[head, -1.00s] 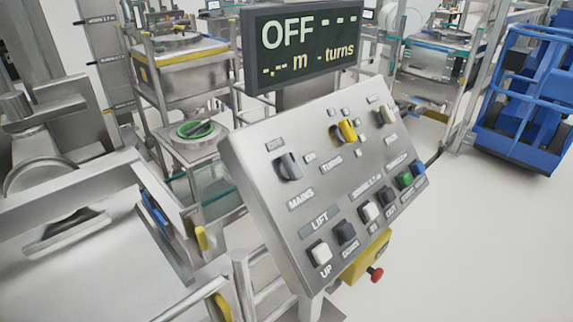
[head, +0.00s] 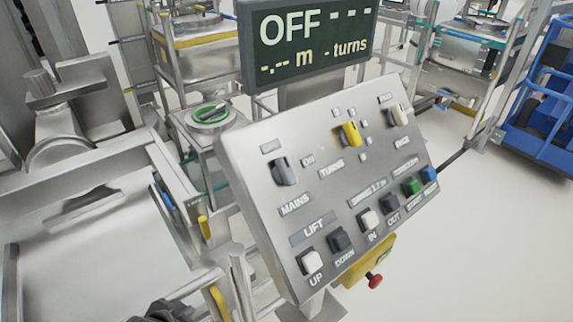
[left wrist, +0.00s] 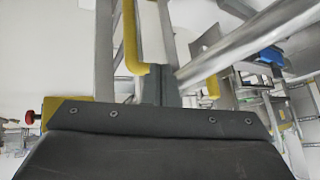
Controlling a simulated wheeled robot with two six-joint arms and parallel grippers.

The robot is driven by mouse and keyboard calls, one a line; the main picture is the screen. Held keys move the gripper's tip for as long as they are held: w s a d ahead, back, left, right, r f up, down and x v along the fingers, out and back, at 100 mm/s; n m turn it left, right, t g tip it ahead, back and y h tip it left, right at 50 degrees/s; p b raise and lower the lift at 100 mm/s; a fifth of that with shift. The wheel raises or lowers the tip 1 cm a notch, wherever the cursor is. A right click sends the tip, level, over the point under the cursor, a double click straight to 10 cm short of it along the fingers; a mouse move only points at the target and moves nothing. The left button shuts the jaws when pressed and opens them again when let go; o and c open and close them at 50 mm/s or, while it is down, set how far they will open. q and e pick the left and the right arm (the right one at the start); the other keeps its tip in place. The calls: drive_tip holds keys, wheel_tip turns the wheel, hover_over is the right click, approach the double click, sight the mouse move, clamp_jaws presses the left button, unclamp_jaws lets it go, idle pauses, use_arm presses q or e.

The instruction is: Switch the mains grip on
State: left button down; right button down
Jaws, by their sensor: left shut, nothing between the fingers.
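The mains grip (head: 284,172) is a dark grey rotary knob at the upper left of the tilted grey control panel (head: 262,212), above the word MAINS. An ON label is at its right, and a blurred label is above it. The display (head: 308,42) above the panel reads OFF with dashes. My left gripper (head: 168,312) shows only as a dark part at the bottom edge of the head view, left of and below the panel, apart from the grip. In the left wrist view its dark shut fingers (left wrist: 161,92) hold nothing. My right gripper is not in view.
The panel also carries a yellow turns knob (head: 350,134), a pale knob (head: 399,115) and several push buttons along its lower part. A yellow box with a red stop button (head: 375,281) is beneath it. Metal frames and a steel bin stand at left; open floor lies at right.

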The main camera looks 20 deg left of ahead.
use_arm(q)
drive_tip(key=w+d+r+m+t+h, duration=0.1)
drive_tip(key=w+r+m+t+h, duration=0.2)
drive_tip(key=r, duration=0.6)
drive_tip(key=w+d+r+m+t+h, duration=0.1)
drive_tip(key=w+r+m+t, duration=0.2)
drive_tip(key=r, duration=0.6)
drive_tip(key=d+r+m+h, duration=0.3)
drive_tip(key=d+r+m, duration=0.1)
drive_tip(key=r, duration=0.6)
drive_tip(key=d+r+m+h+p, duration=0.1)
drive_tip(key=d+r+m+h, duration=0.3)
drive_tip(key=r, duration=0.7)
drive_tip(key=shift+s+d+t, duration=0.25)
drive_tip(key=shift+s+t, duration=0.05)
drive_tip(key=shift+s, duration=0.15)
drive_tip(key=shift+w+d+r+p, duration=0.1)
drive_tip(key=shift+w+p, duration=0.1)
drive_tip(key=shift+p, duration=0.1)
